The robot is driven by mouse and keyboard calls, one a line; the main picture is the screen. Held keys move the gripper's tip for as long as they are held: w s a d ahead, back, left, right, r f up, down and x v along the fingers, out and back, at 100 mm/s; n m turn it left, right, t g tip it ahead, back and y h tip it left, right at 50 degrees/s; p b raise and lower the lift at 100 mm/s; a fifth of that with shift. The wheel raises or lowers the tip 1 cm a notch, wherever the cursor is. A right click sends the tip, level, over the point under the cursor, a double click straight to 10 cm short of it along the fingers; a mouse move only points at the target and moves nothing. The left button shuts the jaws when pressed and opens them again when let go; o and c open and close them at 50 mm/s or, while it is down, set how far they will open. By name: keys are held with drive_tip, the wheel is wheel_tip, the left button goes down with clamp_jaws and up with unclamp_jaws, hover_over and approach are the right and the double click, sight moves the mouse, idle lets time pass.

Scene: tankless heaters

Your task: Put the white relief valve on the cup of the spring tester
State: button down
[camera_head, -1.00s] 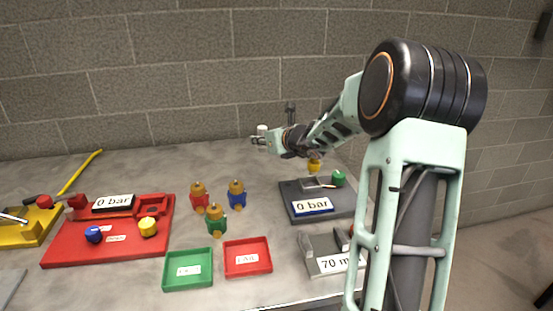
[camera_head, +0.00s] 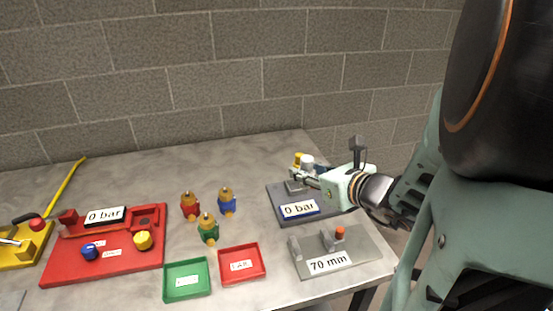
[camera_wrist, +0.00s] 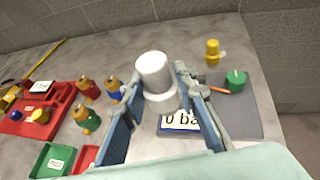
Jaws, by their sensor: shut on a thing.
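My gripper (camera_head: 310,178) is shut on the white relief valve (camera_head: 307,162) and holds it upright. In the wrist view the valve (camera_wrist: 154,75) shows as a white cylinder on a wider collar, between the two blue finger pads (camera_wrist: 155,98). In the head view it appears over the far part of a dark grey plate (camera_head: 276,204) with a "0 bar" display (camera_head: 299,209). In the wrist view the plate carries a green knob (camera_wrist: 236,78) and an orange lever (camera_wrist: 219,89). I cannot tell which fixture is the spring tester; no cup shows clearly.
A yellow-topped piece (camera_head: 298,158) stands behind the plate. A grey "70 mm" gauge (camera_head: 355,258) is in front. Red, blue and green valves (camera_head: 208,230) stand left of it. Green (camera_head: 187,297) and red (camera_head: 241,280) trays and a red "0 bar" fixture (camera_head: 62,262) lie further left.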

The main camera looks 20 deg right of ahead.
drive_tip(key=w+d+f, duration=0.1)
drive_tip(key=w+f, duration=0.2)
drive_tip(key=w, duration=0.1)
drive_tip(key=w+f, duration=0.3)
drive_tip(key=w, duration=0.1)
drive_tip(key=w+d+f, duration=0.1)
drive_tip(key=w+f, duration=0.2)
drive_tip(key=w, duration=0.2)
drive_tip(key=shift+d+f+p, duration=0.15)
drive_tip(key=shift+d+p, duration=0.2)
drive_tip(key=shift+p, duration=0.05)
drive_tip(key=f, duration=0.2)
drive_tip(key=shift+w+f, duration=0.3)
drive_tip(key=shift+f, duration=0.5)
drive_tip(key=shift+f, duration=0.1)
drive_tip(key=shift+f+b, duration=0.2)
drive_tip(key=shift+b, duration=0.3)
drive_tip(key=c, duration=1.5)
unclamp_jaws()
drive_tip(key=shift+s+f, duration=0.1)
drive_tip(key=shift+s, duration=0.05)
drive_tip(key=shift+c, duration=0.2)
